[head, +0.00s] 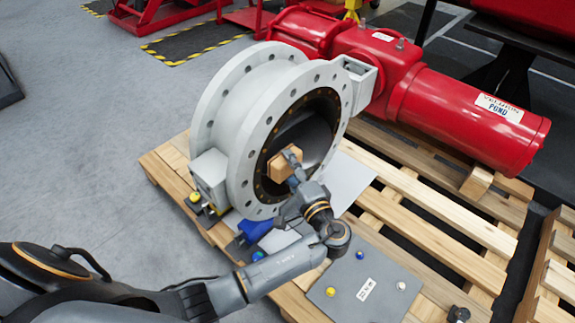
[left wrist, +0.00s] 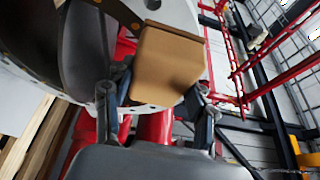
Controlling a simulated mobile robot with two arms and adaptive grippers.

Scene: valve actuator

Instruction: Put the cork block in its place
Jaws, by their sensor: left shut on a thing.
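The cork block (head: 284,166) is a light brown block at the opening of the grey valve ring (head: 207,120). My left gripper (head: 292,164) is shut on it and holds it in front of the dark bore. In the left wrist view the cork block (left wrist: 168,62) sits between the two fingers of my left gripper (left wrist: 155,100), with the valve flange behind it. I cannot tell whether the block touches the ring. My right gripper is not in view.
The valve stands on a wooden pallet (head: 420,190), joined to a red actuator cylinder (head: 460,115). A grey panel (head: 340,290) with coloured knobs lies in front. A blue object (head: 255,230) is beside the valve's foot. Open floor (head: 80,150) lies to the left.

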